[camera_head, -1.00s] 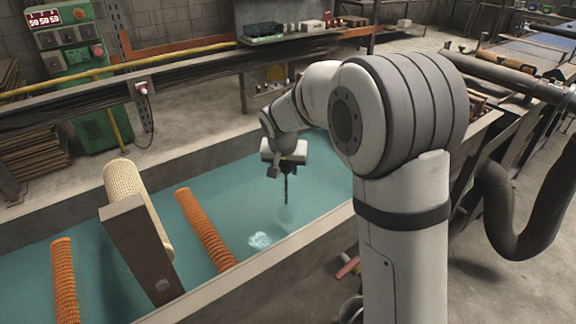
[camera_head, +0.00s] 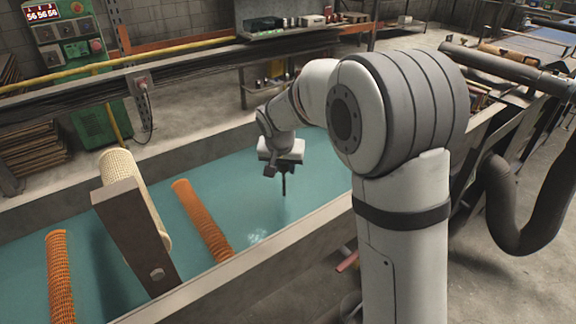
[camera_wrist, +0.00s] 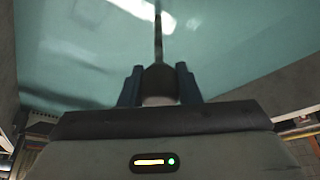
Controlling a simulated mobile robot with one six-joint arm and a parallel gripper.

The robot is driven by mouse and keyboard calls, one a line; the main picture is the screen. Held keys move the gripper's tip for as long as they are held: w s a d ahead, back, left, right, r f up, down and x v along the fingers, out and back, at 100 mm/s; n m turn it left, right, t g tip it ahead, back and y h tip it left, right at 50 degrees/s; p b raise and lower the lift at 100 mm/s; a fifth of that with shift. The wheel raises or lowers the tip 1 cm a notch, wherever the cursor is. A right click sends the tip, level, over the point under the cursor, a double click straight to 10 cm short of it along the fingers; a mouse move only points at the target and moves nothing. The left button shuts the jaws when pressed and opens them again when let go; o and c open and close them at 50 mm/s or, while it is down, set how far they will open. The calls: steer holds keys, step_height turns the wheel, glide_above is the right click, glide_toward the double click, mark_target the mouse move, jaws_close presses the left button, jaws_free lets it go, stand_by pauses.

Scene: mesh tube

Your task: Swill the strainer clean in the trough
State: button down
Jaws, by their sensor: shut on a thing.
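The trough (camera_head: 275,250) is long and grey-walled, filled with teal water. My gripper (camera_head: 284,171) is over the water in the right half of the trough. In the wrist view my gripper (camera_wrist: 158,82) is shut on the dark handle of the strainer. The strainer (camera_head: 284,186) shows only as a thin dark shaft pointing down to the water; it also shows in the wrist view (camera_wrist: 158,35). Its head is not visible, and I cannot tell whether it is under the water. A faint pale patch of disturbed water lies near the shaft.
A green control cabinet (camera_head: 75,75) stands behind. Open water surrounds my gripper.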

steer(key=shift+w+d+b, duration=0.55)
steer(key=shift+d+b, duration=0.15)
steer(key=shift+d, duration=0.1)
steer(key=shift+w+d+b, duration=0.55)
steer(key=shift+d+b, duration=0.1)
steer(key=shift+d, duration=0.15)
stand_by(4.0)
steer(key=shift+r, duration=0.1)
stand_by(0.4)
step_height(320, 180, up, 16)
steer(key=p, duration=1)
steer(key=shift+p, duration=0.35)
